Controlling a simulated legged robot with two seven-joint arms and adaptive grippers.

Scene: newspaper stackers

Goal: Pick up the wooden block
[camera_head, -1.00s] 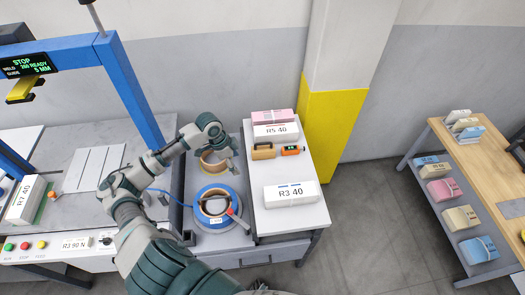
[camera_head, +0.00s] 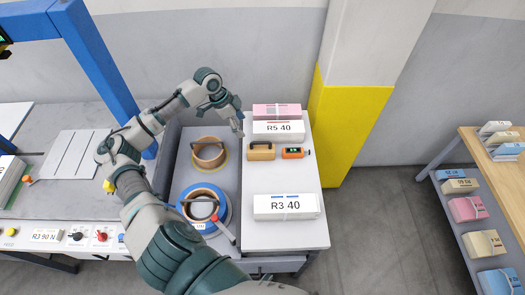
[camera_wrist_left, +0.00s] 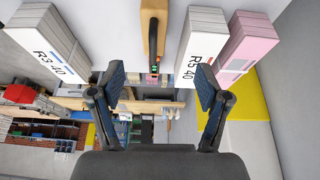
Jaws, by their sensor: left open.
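The wooden block (camera_head: 261,152) is tan with a dark handle. It lies on the white table between the R5 40 bundle and the R3 40 bundle. In the left wrist view the block (camera_wrist_left: 152,28) is at top centre, beyond and between the two spread fingers. My left gripper (camera_head: 238,126) is open and empty, up and to the left of the block in the head view, apart from it. The left gripper (camera_wrist_left: 160,80) also shows in the wrist view with its fingers wide apart. My right gripper is not in view.
An orange device (camera_head: 293,153) lies just right of the block. The R5 40 bundle (camera_head: 279,130) and a pink bundle (camera_head: 277,111) lie behind; the R3 40 bundle (camera_head: 286,206) lies in front. A yellow pillar (camera_head: 350,130) rises at right.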

